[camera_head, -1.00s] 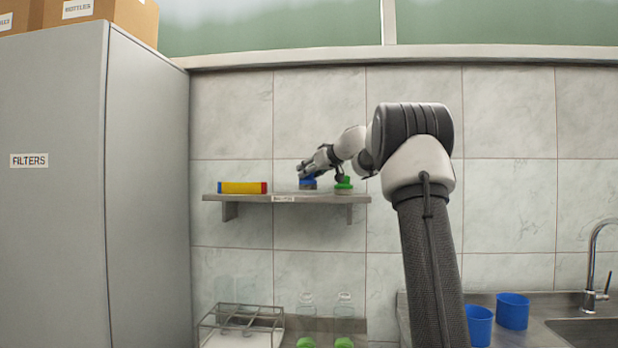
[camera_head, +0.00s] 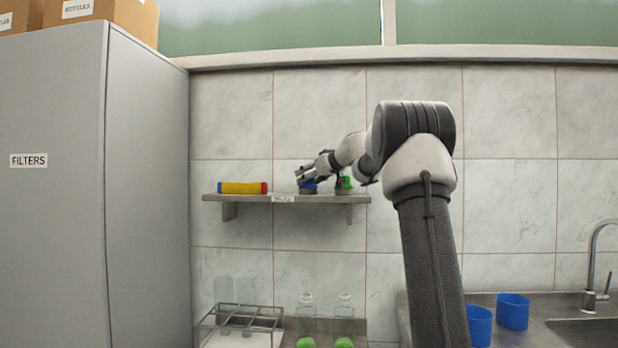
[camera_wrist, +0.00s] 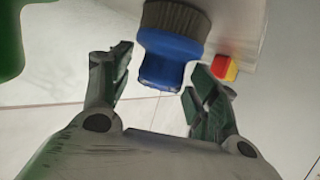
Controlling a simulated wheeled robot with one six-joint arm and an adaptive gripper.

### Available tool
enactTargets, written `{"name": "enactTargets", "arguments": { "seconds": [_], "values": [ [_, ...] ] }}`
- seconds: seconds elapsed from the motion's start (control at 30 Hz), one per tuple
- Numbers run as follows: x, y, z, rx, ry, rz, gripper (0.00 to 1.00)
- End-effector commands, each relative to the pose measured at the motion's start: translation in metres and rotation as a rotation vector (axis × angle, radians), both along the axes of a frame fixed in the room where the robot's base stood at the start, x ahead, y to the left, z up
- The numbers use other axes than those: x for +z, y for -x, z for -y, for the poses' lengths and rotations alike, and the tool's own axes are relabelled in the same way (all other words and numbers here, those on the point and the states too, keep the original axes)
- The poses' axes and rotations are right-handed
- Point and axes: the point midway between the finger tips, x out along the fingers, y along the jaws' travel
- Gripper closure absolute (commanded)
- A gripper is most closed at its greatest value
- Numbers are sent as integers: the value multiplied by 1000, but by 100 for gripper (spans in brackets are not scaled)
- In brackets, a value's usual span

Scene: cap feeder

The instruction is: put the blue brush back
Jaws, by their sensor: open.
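The blue brush (camera_head: 309,187) stands on the wall shelf, toward the shelf's right half. In the wrist view the blue brush (camera_wrist: 170,55) shows a blue grip and a dark grey bristle head. My gripper (camera_head: 305,172) is at the brush from above, over the shelf. In the wrist view my gripper (camera_wrist: 160,75) is open, with one finger on each side of the blue grip's end. A gap shows between the grip and each finger. The shelf (camera_head: 240,197) has a label on its front edge that is too small to read.
A green brush (camera_head: 343,185) stands close to the right of the blue one. A yellow, red and blue block (camera_head: 242,187) lies at the shelf's left. Below are a wire rack (camera_head: 240,320), glass bottles and blue cups (camera_head: 512,311). A tall grey cabinet (camera_head: 60,190) stands left.

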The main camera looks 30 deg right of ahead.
Motion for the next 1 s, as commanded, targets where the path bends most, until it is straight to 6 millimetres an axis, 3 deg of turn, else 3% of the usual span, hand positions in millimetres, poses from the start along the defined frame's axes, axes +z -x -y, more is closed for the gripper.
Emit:
{"name": "enactTargets", "arguments": {
  "seconds": [0.33,0.63,0.77,0.87,0.9,0.97,1.0],
  "values": [
    [25,54,15,-3,2,2,40],
    [32,66,15,-4,5,10,40],
    [60,75,5,-62,37,99,40],
    [92,104,-2,-196,81,201,40],
    [97,125,-2,-271,99,219,40],
    [89,162,0,-385,117,202,40],
    [74,190,1,-453,125,160,40]
  ]
}}
